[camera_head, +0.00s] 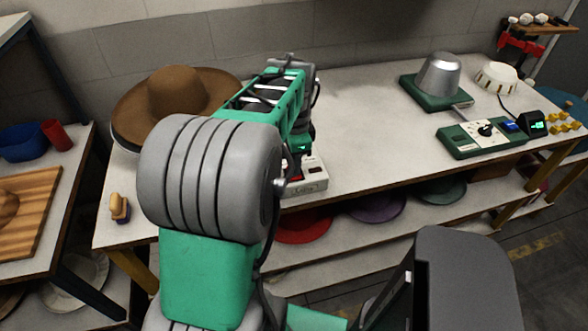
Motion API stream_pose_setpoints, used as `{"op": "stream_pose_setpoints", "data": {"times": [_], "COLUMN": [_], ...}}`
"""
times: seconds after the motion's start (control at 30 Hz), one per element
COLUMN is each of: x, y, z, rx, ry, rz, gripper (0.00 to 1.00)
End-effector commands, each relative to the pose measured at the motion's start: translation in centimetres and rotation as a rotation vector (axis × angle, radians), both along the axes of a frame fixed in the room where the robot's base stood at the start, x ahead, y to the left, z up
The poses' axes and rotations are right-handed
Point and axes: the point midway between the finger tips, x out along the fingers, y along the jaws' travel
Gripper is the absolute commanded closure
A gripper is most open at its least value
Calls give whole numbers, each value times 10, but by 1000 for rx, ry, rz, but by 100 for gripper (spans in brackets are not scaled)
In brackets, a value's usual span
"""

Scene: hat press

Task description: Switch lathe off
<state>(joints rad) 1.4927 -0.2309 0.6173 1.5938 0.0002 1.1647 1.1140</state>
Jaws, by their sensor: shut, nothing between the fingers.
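A white switch box (309,187) stands at the front edge of the long workbench, with small dark lettering on its front that is hard to read. A small red part (297,174) shows at its top left; I cannot tell if it is lit or which way a switch is set. My gripper (298,163) is shut and empty, pointing down right at the box's top, partly hidden by my green and grey arm. I cannot tell whether the fingertips touch the box. No turning lathe is plainly visible.
A brown wide-brimmed hat (175,95) lies left of my arm. A silver dome on a green base (437,78) and a green control panel (484,136) stand on the right of the workbench (370,120). Coloured hats lie on the shelf below. The bench middle is clear.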

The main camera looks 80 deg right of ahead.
Motion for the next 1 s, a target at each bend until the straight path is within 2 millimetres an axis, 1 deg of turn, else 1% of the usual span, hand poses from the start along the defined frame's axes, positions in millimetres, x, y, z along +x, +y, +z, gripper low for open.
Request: {"op": "stream_pose_setpoints", "data": {"times": [0.03, 0.1, 0.6, 1.0], "x": [0, 0, 0, 2], "y": [0, -1, -1, 0], "z": [10, 17, 62, 61], "rx": [-2, -2, -3, -4], "ry": [0, 0, -1, 0], "rz": [0, 0, 0, 6], "gripper": [100, 100, 100, 100]}}
